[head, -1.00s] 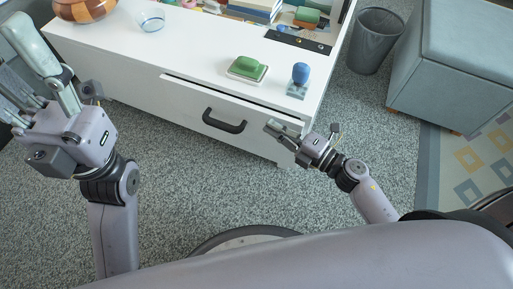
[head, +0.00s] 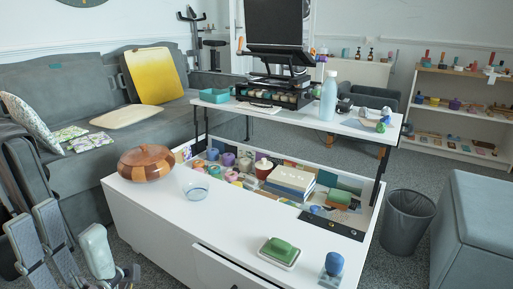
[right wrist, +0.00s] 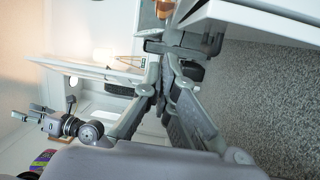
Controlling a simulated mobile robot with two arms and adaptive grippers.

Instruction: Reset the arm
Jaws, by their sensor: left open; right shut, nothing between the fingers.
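My left gripper (head: 76,240) shows at the lower left of the head view, with its grey fingers pointing up and spread apart, empty. It is in front of the left end of the white table, near the grey sofa. My right gripper (right wrist: 182,48) is out of the head view. In the right wrist view its dark fingers come together near the top, shut with nothing seen between them. A white panel edge is close to its tips, and I cannot tell whether they touch.
The white table (head: 150,215) has an open compartment of craft items and a raised top. A wooden bowl (head: 146,163), a glass bowl (head: 196,190), a green stamp (head: 279,250) and a blue stamp (head: 333,268) stand on it. A bin (head: 405,222) and a grey ottoman (head: 480,225) are right.

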